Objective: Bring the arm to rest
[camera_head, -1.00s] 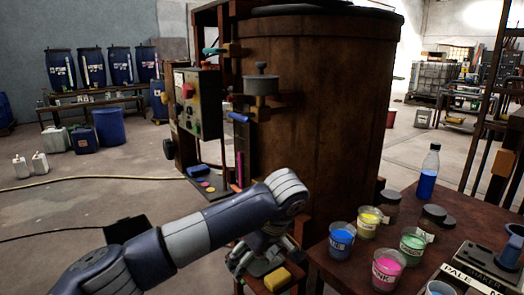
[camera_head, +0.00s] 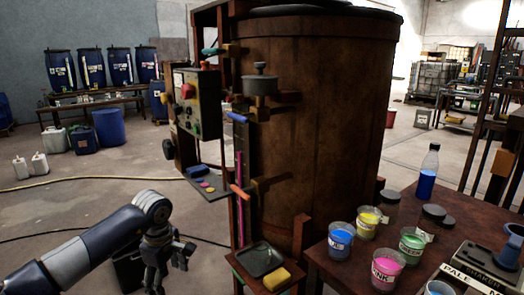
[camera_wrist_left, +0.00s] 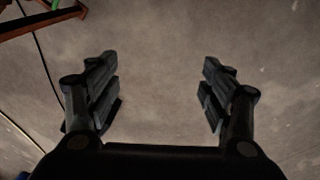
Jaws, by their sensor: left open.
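My left arm comes in from the lower left in the head view, with its elbow bent above the floor. My left gripper (camera_head: 168,262) hangs downward at the end of it, to the left of the small wooden stand and apart from it. In the left wrist view the gripper (camera_wrist_left: 160,85) is open, with its two fingers wide apart and only bare floor between them. It holds nothing. My right gripper does not show in either view.
A large brown vat (camera_head: 310,120) stands in the middle, with a control box (camera_head: 197,103) at its left. A low stand holds a dark tray (camera_head: 261,259) and a yellow sponge (camera_head: 277,279). At right, a table (camera_head: 405,205) carries coloured cups. The left floor is mostly clear.

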